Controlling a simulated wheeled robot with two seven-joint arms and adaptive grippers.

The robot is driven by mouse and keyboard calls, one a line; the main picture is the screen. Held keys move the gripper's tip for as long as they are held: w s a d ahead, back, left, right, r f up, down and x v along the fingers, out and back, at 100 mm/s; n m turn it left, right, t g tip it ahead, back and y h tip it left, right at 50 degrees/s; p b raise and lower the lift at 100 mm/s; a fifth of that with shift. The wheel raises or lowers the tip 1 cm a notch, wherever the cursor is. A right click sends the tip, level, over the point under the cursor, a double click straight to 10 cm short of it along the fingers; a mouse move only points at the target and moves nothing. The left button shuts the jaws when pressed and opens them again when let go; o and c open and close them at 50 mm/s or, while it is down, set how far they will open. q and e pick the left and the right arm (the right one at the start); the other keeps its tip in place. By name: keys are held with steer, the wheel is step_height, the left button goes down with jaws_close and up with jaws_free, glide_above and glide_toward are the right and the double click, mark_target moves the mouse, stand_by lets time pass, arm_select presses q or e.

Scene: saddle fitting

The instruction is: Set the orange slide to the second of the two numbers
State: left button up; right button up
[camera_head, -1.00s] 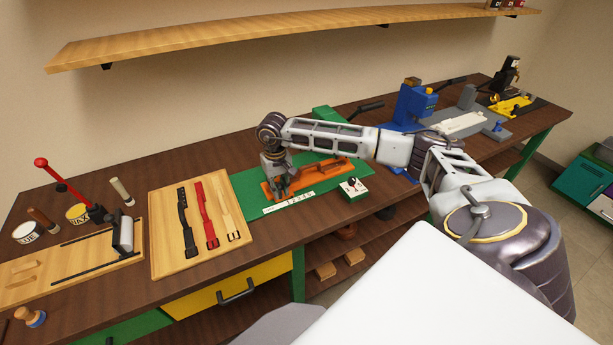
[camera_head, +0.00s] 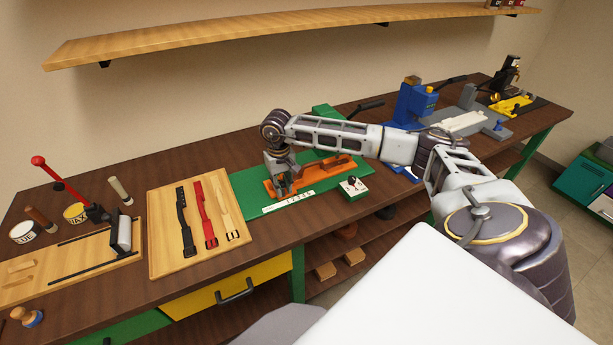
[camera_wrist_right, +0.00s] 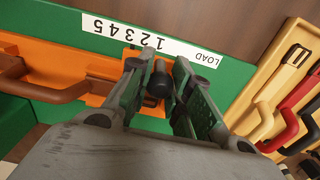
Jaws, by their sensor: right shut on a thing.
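The orange slide (camera_head: 325,169), with its raised handle, lies on the green base (camera_head: 247,182) on the bench; it also shows in the wrist view (camera_wrist_right: 70,75). My right gripper (camera_head: 283,188) is over the slide's left end. In the wrist view, the fingers (camera_wrist_right: 160,92) are shut on a black knob (camera_wrist_right: 158,85). A white number strip (camera_head: 288,202) reads LOAD and 1 to 5; in the wrist view (camera_wrist_right: 140,36) it is upside down, with 1 nearest the knob. I cannot tell the slide's exact mark. My left gripper is out of view.
A small green block with a white-topped card (camera_head: 353,186) stands right of the strip, its print too small to read surely. A wooden board (camera_head: 161,235) with black, red and tan straps lies left. A blue press (camera_head: 412,104) stands behind my forearm.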

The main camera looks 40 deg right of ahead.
stand_by(0.3)
steer(key=shift+d+b, duration=0.25)
steer(key=shift+b, duration=0.1)
steer(key=shift+s+d, duration=0.1)
steer(key=shift+d, duration=0.1)
steer(key=shift+s+d+b, duration=0.15)
steer(key=shift+d+b, duration=0.7)
steer(key=shift+b, duration=0.05)
stand_by(1.2)
stand_by(0.5)
steer(key=o, duration=0.8)
steer(key=shift+r, duration=0.1)
steer(key=shift+r+p, duration=1.4)
steer(key=shift+r, duration=1.5)
